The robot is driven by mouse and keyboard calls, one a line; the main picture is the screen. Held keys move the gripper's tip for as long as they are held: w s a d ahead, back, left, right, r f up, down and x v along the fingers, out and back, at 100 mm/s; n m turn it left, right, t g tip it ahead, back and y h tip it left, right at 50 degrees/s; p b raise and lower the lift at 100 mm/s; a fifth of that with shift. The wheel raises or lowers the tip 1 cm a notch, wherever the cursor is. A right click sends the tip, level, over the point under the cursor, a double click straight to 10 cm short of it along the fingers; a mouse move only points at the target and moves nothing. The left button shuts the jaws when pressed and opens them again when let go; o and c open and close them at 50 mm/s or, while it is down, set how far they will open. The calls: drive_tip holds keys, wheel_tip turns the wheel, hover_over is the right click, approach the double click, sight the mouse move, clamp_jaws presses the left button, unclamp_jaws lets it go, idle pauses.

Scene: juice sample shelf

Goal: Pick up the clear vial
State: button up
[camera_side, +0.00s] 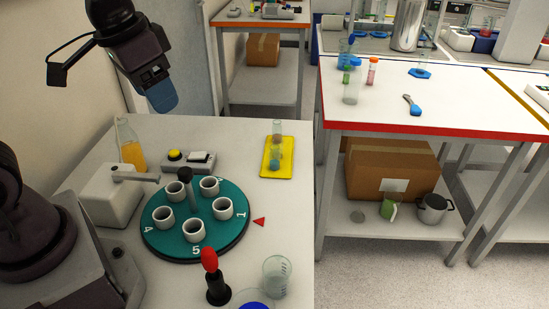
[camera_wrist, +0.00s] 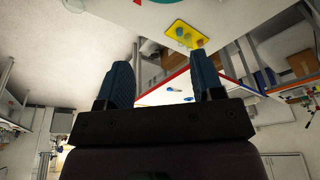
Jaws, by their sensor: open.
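My gripper (camera_side: 161,97) is at the upper left of the side view, in the air above the back left of the white bench. Its blue fingers also show in the wrist view (camera_wrist: 163,82), apart with nothing between them. A yellow tray (camera_side: 268,171) lies on the bench to the right of and below my gripper. Small clear-walled vials stand on it: one at the back with a greyish top (camera_side: 277,128) and one in front with blue-green contents or cap (camera_side: 275,157). Which is the clear vial I cannot tell. The yellow tray (camera_wrist: 172,29) also shows in the wrist view.
A green turntable (camera_side: 178,243) with several white cups stands mid-bench. Around it are a flask with orange juice (camera_side: 130,150), a button box (camera_side: 187,161), a red-topped black stand (camera_side: 213,280) and a glass beaker (camera_side: 277,277). A red-edged table (camera_side: 450,115) stands right, across a gap.

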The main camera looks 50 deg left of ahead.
drive_tip(key=w+a+f+m+g, duration=0.2)
drive_tip(key=w+f+m, duration=0.3)
drive_tip(key=w, duration=0.7)
drive_tip(key=m+g, duration=0.1)
drive_tip(key=m, duration=1.5)
hover_over(275, 146)
wheel_tip(275, 146, down, 12)
drive_tip(key=shift+w+d+f, duration=0.1)
drive_tip(key=shift+f, duration=0.05)
drive_tip(key=f, duration=1.2)
drive_tip(key=shift+s+f, duration=0.15)
drive_tip(key=shift+s, duration=0.05)
drive_tip(key=c, duration=1)
